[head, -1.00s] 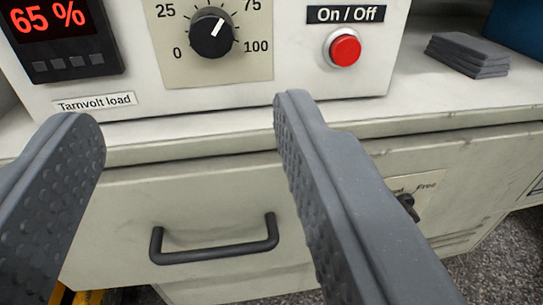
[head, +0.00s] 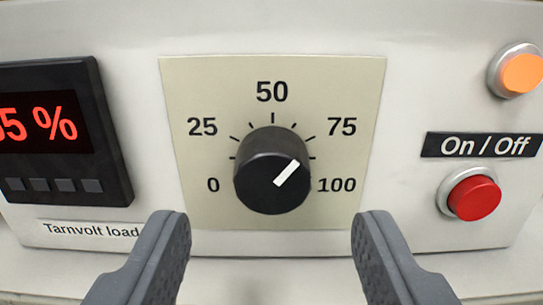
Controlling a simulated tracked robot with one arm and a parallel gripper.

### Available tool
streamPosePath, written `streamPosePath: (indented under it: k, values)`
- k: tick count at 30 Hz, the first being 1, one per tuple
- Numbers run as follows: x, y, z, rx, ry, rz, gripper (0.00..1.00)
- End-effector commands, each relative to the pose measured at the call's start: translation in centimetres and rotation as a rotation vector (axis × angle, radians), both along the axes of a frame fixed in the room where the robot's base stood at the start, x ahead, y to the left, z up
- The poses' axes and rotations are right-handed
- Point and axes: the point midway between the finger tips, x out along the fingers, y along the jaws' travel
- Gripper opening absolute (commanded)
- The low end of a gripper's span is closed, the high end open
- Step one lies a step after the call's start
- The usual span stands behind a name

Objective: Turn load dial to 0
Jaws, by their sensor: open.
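The load dial (head: 262,190) is a round black knob with a white pointer line, on a beige scale plate (head: 340,90) marked 0, 25, 50, 75 and 100. The pointer slants up and right, between the 50 and 100 marks, near the 75 side. A black display (head: 70,165) at the left shows red digits, cut off at the frame edge, ending in "5 %". My gripper (head: 272,225) is open and empty. Its two grey fingers are below the dial, one to each side, and do not appear to touch it.
A red On / Off button (head: 474,197) sits at the right, with an orange lamp or button (head: 521,73) above it. A "Tarnvolt load" label (head: 90,229) is below the display. The panel beside the dial is flat and clear.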

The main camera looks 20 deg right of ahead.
Motion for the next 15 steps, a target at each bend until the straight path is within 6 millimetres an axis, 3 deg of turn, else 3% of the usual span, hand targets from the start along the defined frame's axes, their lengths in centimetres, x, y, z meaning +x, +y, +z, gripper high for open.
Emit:
streamPosePath:
  k: [7, 15]
  values:
    - [2.3, -0.7, 0.0, -0.001, -0.002, -0.001, 0.52]
    - [3.2, -0.9, 0.1, 0.000, -0.001, -0.001, 0.52]
